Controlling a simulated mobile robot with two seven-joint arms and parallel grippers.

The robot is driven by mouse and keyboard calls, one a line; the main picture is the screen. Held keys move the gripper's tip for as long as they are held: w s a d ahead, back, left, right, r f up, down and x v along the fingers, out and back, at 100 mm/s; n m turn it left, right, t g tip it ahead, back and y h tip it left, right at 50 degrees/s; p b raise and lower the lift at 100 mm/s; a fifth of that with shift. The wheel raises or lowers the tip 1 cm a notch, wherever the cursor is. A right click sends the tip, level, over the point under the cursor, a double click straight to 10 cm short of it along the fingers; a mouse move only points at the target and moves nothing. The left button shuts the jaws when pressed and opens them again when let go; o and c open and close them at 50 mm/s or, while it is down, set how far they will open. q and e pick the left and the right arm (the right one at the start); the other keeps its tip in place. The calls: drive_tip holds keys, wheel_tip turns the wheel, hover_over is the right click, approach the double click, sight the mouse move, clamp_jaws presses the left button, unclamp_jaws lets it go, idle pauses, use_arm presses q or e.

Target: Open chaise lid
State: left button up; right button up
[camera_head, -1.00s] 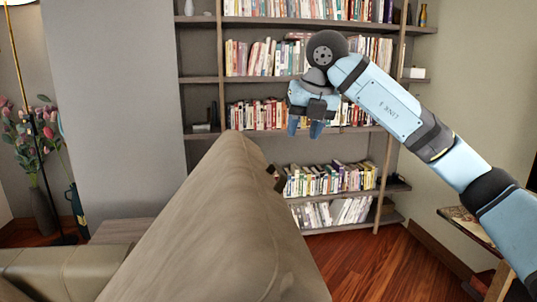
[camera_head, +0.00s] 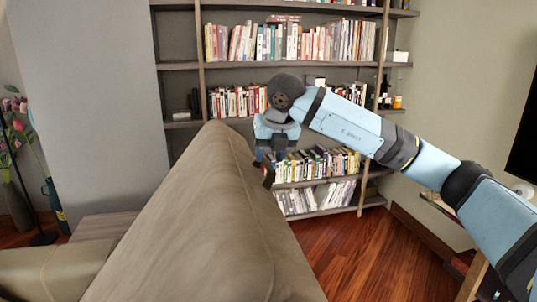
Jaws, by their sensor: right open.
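The chaise lid (camera_head: 190,220) is a large grey-brown padded panel. It rises in front of me as a long slanted shape, narrow at its far end. A small dark piece (camera_head: 267,175) shows at its far right edge. My right gripper (camera_head: 270,156) points down just above that dark piece, beside the lid's far right edge. I cannot tell whether a finger touches the dark piece or the lid. What lies under and behind the lid is hidden. My left gripper is not in view.
A bookshelf (camera_head: 182,66) full of books stands behind the gripper. A grey-brown seat part (camera_head: 45,268) lies at the lower left. A vase with flowers (camera_head: 17,200) stands at the far left. Bare wooden floor (camera_head: 360,255) is free to the right of the lid.

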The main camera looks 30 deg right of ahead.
drive_tip(key=shift+x, duration=0.95)
clamp_jaws()
drive_tip(key=shift+d+f+b, duration=0.15)
drive_tip(key=shift+f+b, duration=0.15)
drive_tip(key=shift+f, duration=0.05)
use_arm(q)
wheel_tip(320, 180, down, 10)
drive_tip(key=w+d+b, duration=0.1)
drive_tip(key=b, duration=1.1)
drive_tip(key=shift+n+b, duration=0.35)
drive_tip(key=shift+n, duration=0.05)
use_arm(e)
drive_tip(key=s+d+f+y, duration=0.1)
drive_tip(key=d+f, duration=0.5)
drive_tip(key=f, duration=0.2)
drive_tip(key=s+d+f+y, duration=0.1)
drive_tip(key=s+d+f, duration=0.1)
drive_tip(key=d+f, duration=0.5)
drive_tip(key=shift+s+d+f+t, duration=0.25)
drive_tip(key=shift+f+t, duration=0.05)
drive_tip(key=shift+f, duration=0.5)
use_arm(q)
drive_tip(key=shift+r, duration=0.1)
